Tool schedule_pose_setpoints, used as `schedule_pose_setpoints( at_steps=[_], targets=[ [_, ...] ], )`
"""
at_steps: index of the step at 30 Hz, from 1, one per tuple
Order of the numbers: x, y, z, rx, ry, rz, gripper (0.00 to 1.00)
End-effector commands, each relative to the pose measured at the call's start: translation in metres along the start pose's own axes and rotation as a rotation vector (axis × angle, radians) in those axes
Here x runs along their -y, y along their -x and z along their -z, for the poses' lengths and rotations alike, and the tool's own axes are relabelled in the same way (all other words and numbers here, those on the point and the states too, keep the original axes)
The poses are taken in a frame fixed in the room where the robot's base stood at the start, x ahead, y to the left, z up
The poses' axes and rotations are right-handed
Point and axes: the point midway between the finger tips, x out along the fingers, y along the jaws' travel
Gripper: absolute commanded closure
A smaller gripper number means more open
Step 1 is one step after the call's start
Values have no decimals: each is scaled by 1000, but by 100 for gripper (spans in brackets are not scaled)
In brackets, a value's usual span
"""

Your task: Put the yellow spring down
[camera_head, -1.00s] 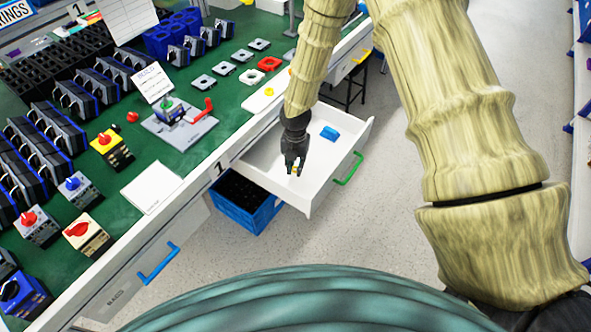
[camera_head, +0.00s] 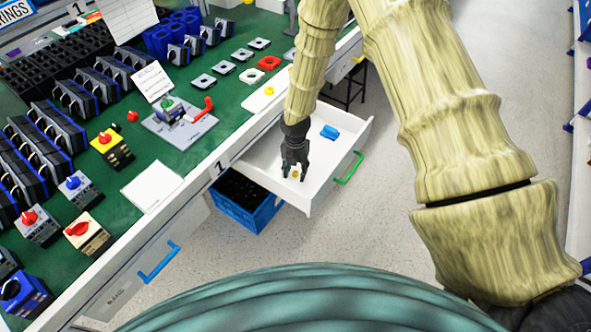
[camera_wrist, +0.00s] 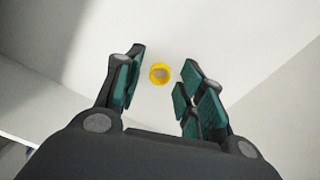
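The yellow spring (camera_wrist: 160,74) shows as a small yellow ring on the white drawer floor in the wrist view. It lies between and slightly beyond my fingertips, with a gap on both sides. My gripper (camera_wrist: 161,72) is open and empty. In the head view my gripper (camera_head: 295,173) points down inside the open white drawer (camera_head: 316,192), and the spring (camera_head: 294,172) is a small yellowish spot at its fingertips. Whether the spring lies flat on the floor is hard to tell from the head view.
The drawer has a green handle (camera_head: 349,167). A blue crate (camera_head: 247,201) stands below it. The green workbench (camera_head: 150,100) at left holds several switches and parts.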

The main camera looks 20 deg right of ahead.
Motion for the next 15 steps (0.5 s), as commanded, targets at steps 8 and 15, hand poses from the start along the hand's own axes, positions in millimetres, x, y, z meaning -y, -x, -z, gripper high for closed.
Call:
schedule_pose_setpoints(
  at_steps=[8, 15],
  targets=[
    [0, 12, -1, 1, -1, -1, 61],
    [-1, 46, -1, 1, 0, -2, 61]
  ],
)
